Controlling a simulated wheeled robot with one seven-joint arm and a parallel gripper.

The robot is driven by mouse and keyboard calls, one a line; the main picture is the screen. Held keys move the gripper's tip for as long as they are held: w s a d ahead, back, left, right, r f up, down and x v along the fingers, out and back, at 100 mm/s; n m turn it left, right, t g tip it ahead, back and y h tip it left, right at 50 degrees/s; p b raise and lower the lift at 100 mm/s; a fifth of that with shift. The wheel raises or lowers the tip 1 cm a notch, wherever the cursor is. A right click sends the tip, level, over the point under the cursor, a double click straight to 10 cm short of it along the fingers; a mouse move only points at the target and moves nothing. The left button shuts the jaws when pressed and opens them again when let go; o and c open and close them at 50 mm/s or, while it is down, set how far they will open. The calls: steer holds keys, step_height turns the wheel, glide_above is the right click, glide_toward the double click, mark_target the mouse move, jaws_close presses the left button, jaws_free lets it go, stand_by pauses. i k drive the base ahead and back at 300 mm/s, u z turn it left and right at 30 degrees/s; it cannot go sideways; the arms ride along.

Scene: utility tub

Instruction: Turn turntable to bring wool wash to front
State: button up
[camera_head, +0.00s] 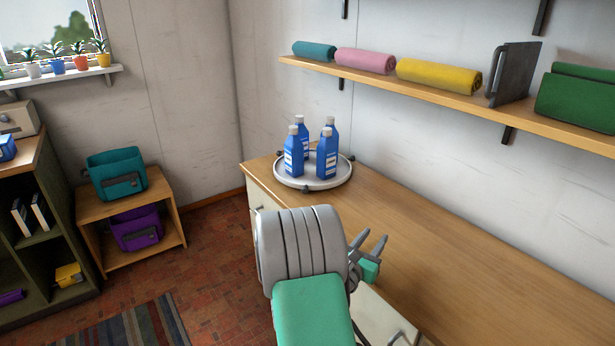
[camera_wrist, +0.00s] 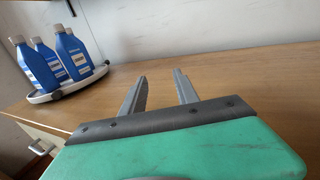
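A round pale grey turntable (camera_head: 313,184) sits on the wooden counter near its far left end. I cannot tell which bottle is the wool wash; the labels are too small to read. In the wrist view the turntable (camera_wrist: 58,94) and bottles (camera_wrist: 72,52) are at the upper left. My gripper (camera_head: 375,243) is over the counter, to the right of and nearer than the turntable, apart from it. Its two fingers (camera_wrist: 158,84) are spread with nothing between them.
The wooden counter (camera_head: 470,270) is clear to the right of the turntable. A wall shelf (camera_head: 430,87) above it holds rolled towels and a dark board (camera_head: 513,74).

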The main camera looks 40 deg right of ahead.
mark_target(306, 182)
steer(key=u, duration=0.55)
steer(key=i, duration=0.45)
steer(key=u, duration=0.7)
steer(key=i, duration=1.05)
steer(key=z, duration=0.4)
steer(key=i, duration=0.75)
steer(key=z, duration=1.2)
steer(key=i, duration=0.35)
steer(key=z, duration=0.25)
